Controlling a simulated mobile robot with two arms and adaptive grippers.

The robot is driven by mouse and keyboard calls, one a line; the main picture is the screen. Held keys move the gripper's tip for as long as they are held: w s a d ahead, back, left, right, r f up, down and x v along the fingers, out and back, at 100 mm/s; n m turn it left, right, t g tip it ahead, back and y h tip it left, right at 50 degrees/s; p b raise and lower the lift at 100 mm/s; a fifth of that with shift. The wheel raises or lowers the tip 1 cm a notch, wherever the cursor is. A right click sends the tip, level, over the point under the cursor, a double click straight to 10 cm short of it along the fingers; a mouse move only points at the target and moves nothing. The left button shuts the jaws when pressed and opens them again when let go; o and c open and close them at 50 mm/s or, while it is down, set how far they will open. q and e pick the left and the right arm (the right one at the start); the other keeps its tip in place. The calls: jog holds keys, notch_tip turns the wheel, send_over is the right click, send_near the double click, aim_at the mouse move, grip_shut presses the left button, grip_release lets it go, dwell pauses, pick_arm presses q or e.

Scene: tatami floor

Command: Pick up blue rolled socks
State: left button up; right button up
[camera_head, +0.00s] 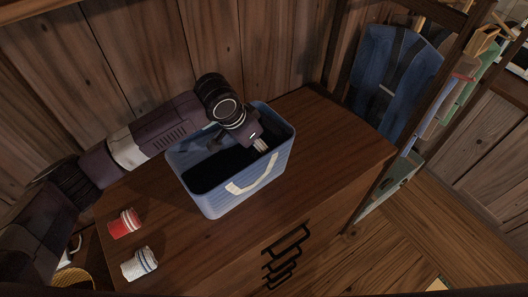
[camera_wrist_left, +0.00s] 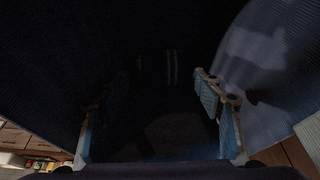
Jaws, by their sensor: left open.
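The blue basket (camera_head: 212,205) with a light handle stands on the wooden cabinet; its inside is very dark. My left gripper (camera_head: 238,147) is over the basket opening, pointing down into it, with its fingers spread. In the left wrist view the two fingers of my left gripper (camera_wrist_left: 157,100) are wide apart with nothing seen between them. Beyond them a dark object with pale stripes (camera_wrist_left: 172,67) shows faintly inside the basket; it may be the blue rolled socks, but it is too dark to tell. My right gripper is not in view.
Red rolled socks (camera_head: 125,223) and white rolled socks (camera_head: 140,263) lie on the cabinet top (camera_head: 320,150), left of the basket. The cabinet top right of the basket is clear. A plank wall rises behind, and blue clothing (camera_head: 390,75) hangs at the right.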

pick_arm(q)
jog(key=shift+p+x, duration=0.45)
jog(key=shift+x, duration=0.4)
jog(key=x, duration=0.1)
jog(key=p+x, duration=0.1)
jog(key=x, duration=0.1)
jog(key=shift+w+d+f, duration=0.15)
jog(key=shift+w+d, duration=0.1)
jog(key=shift+d, duration=0.05)
jog(key=shift+f, duration=0.15)
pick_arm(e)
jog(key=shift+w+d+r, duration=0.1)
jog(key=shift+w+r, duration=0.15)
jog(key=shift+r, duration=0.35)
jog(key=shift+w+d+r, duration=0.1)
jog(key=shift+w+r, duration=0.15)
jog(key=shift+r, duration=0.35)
pick_arm(q)
jog(key=c, duration=0.7)
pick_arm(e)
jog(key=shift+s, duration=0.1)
